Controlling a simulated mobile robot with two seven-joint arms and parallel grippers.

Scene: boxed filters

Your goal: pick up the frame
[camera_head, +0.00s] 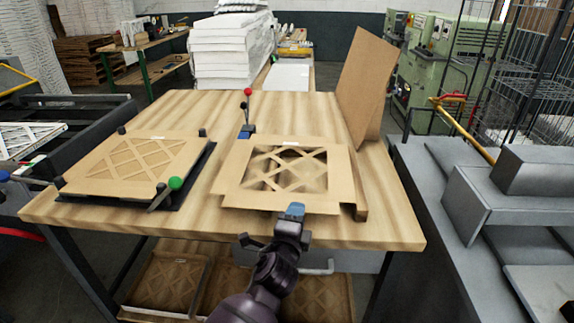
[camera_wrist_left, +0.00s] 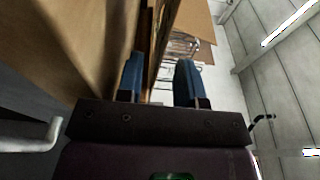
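A light-brown cardboard frame with an open lattice (camera_head: 230,170) lies flat near the right side of the wooden table (camera_head: 215,105), its front edge near the table's front. My left gripper (camera_head: 295,211) is at that front edge. In the left wrist view its two blue fingers (camera_wrist_left: 160,82) stand apart. A thin brown edge (camera_wrist_left: 154,45), seemingly the frame's, runs between them, closer to the left finger, with a light gap beside the other finger. Whether a finger touches it is unclear. My right gripper is not in view.
A second latticed panel (camera_head: 135,165) lies on a black fixture at the left, with a green-knobbed clamp (camera_head: 175,183). A red-knobbed clamp (camera_head: 248,92) stands behind the frame. A brown board (camera_head: 368,80) leans upright at the right. More panels lie on the lower shelf (camera_head: 170,285).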

